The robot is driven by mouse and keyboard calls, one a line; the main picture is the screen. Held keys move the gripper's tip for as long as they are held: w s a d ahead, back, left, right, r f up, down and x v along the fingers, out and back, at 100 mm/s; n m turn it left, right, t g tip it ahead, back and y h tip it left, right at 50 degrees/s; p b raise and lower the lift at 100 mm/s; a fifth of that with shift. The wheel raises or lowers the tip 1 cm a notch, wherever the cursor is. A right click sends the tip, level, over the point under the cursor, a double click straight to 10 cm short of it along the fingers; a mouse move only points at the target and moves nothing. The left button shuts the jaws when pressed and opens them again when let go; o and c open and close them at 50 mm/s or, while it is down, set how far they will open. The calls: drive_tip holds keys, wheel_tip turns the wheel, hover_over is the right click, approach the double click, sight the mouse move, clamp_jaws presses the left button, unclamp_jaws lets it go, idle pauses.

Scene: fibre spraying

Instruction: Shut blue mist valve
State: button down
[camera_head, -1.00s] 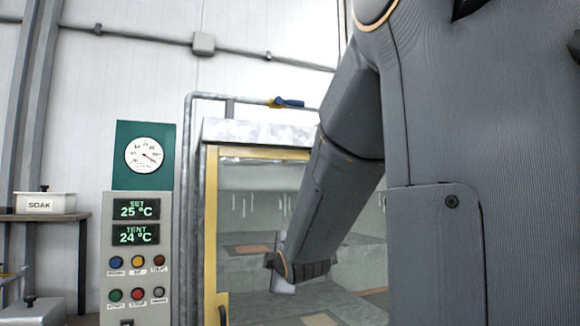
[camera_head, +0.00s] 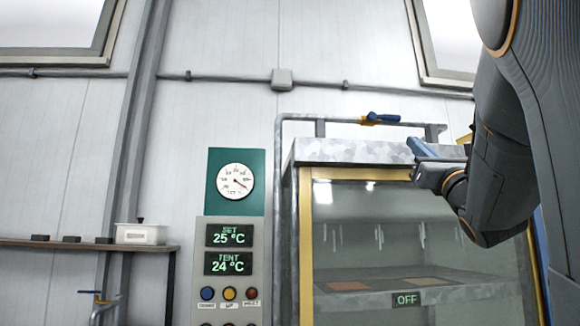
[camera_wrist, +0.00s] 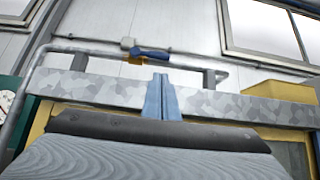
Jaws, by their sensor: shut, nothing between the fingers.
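The blue mist valve has a blue lever handle (camera_head: 383,117) on a yellow body (camera_head: 369,119). It sits on the grey pipe above the spray cabinet. Its handle lies along the pipe, pointing right. In the wrist view the blue handle (camera_wrist: 152,53) shows just above and behind my gripper's fingertips. My gripper (camera_head: 418,147) has blue fingers, shut and empty, in front of the cabinet's top edge, below and right of the valve. It also shows in the wrist view (camera_wrist: 160,80), pointing up toward the valve, apart from it.
The cabinet (camera_head: 350,150) has a galvanized top edge, a yellow frame and a glass front with an OFF sign (camera_head: 407,299). A control panel (camera_head: 231,265) with a gauge (camera_head: 235,181) stands left. A shelf (camera_head: 80,244) holds a white box (camera_head: 141,233).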

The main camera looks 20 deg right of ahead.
sight(384, 117)
drive_tip(key=p+x, duration=0.4)
drive_tip(key=x, duration=0.6)
drive_tip(key=shift+p, duration=0.4)
